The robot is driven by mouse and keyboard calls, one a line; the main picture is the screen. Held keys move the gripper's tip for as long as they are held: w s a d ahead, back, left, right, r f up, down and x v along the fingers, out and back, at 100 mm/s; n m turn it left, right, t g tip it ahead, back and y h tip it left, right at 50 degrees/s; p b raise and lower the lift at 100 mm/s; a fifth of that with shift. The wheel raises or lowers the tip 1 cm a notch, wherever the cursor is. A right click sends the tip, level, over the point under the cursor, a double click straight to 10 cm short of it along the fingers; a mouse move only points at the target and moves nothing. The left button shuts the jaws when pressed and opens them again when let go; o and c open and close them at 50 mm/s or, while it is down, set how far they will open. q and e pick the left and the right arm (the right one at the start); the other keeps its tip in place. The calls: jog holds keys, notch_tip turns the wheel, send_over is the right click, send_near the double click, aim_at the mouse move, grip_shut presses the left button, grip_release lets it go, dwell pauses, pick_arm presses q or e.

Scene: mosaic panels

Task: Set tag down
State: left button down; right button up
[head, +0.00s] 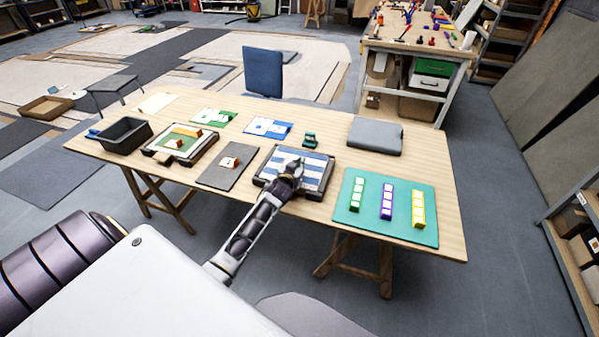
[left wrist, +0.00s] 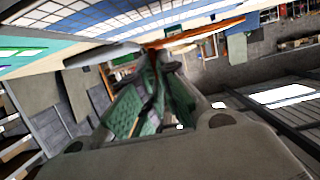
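My left gripper (head: 294,168) is over the panel with blue and white stripes (head: 316,174) in a dark tray, near the table's middle. In the left wrist view its fingers (left wrist: 156,58) come close together near the table edge. Whether anything is between them is too unclear to tell. A small white and orange-red piece (head: 230,162) lies on a dark grey mat (head: 212,177) left of the gripper. A similar piece (head: 174,143) is on the green and white panel in another tray. I cannot tell which piece is the tag. My right gripper is not visible.
The wooden table (head: 446,190) holds a dark bin (head: 124,135), two flat cards (head: 268,127), a small green object (head: 309,140) and a grey closed case (head: 375,135). A teal mat (head: 405,224) carries green, purple and yellow tile strips. A blue chair (head: 263,72) stands behind.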

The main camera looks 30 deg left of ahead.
pick_arm(q)
jog(key=shift+f, duration=1.8)
jog(key=shift+f, duration=0.2)
jog(key=c, duration=1.6)
grip_release()
jog(key=shift+c, duration=0.2)
jog(key=shift+s+r, duration=0.1)
jog(key=shift+r, duration=0.15)
jog(key=v, duration=1.2)
